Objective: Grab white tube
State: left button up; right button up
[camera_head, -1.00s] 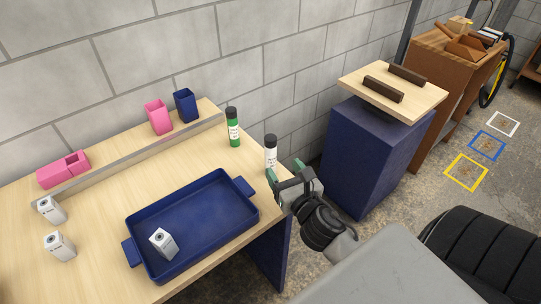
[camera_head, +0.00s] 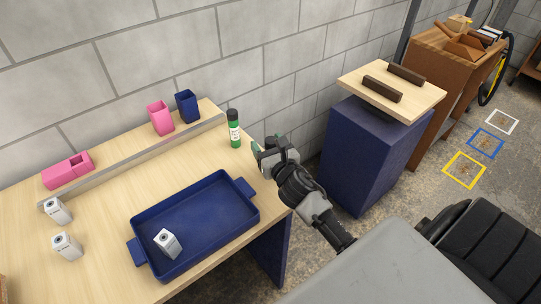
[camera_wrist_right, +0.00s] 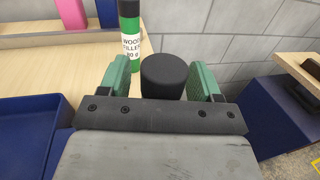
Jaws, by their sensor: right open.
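The white tube shows in the right wrist view only as its black cap (camera_wrist_right: 164,77), seen from above between the two green finger pads. Its white body is hidden there, and in the head view my right gripper covers it. My right gripper (camera_head: 262,148) is open at the table's right edge. In the right wrist view its fingers (camera_wrist_right: 162,82) stand on either side of the cap, with a small gap visible on each side. My left gripper is not in view.
A green wood filler tube (camera_head: 234,130) stands just left of my right gripper. A blue tray (camera_head: 140,250) holds a small white box (camera_head: 167,243). Pink bins (camera_head: 160,117) and a dark blue bin (camera_head: 187,106) line the back. A blue pedestal (camera_head: 365,150) stands to the right.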

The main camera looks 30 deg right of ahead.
jog(key=shift+s, duration=0.1)
jog(key=shift+c, duration=0.3)
jog(key=c, duration=1)
jog(key=shift+r, duration=0.1)
